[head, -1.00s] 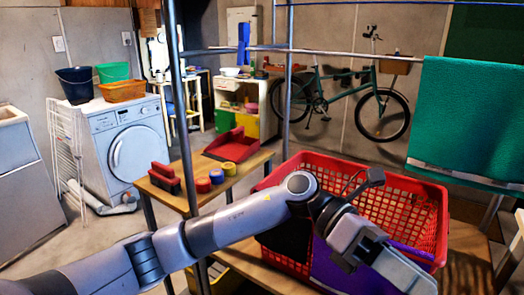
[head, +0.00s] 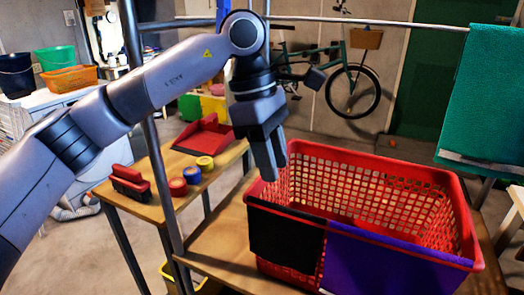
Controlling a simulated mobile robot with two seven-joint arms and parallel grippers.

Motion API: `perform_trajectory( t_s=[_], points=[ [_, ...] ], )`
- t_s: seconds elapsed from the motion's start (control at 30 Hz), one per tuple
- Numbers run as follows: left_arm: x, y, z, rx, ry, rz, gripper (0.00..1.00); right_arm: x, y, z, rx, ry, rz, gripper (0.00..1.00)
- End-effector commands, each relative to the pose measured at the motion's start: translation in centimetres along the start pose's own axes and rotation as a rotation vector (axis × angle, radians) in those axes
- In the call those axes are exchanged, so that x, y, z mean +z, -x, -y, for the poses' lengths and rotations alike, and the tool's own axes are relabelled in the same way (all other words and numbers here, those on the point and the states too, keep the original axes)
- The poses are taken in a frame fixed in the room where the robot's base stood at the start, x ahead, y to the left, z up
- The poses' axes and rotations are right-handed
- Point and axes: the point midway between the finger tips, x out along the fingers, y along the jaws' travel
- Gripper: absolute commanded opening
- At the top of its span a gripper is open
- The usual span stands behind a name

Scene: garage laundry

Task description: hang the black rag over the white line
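The black rag (head: 284,238) is draped over the near left rim of the red basket (head: 440,207) and hangs down its outside. The white line (head: 370,22) runs across the top of the view, behind and above the basket. My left gripper (head: 268,165) points down at the basket's left corner, just above and behind the rag in the picture. Its fingers are seen nearly edge-on, so I cannot tell their gap. No cloth shows in it. My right gripper is not in view.
A purple cloth (head: 385,262) hangs on the basket rim beside the rag. A green towel (head: 488,95) hangs at the right. A wooden side table (head: 150,208) holds a red-and-black brush (head: 130,183), a red dustpan (head: 205,135) and several tape rolls. A metal post (head: 168,195) stands left of the basket.

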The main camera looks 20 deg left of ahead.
Motion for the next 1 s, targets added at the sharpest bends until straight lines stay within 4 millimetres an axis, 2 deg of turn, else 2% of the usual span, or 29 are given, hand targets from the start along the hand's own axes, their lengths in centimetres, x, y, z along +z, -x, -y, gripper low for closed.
perform_trajectory(
  t_s=[0.17,0.37,1.0],
  points=[
    [-0.2,-0.3,-0.1,0.004,0.000,-0.011,0.35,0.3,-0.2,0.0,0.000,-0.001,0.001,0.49],
    [-0.3,-1.8,0.0,0.002,0.001,-0.009,0.35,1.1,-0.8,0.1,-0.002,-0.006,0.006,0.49],
    [-0.3,-9.4,-0.1,0.002,0.000,-0.007,0.35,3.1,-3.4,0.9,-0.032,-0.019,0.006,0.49]
  ],
)
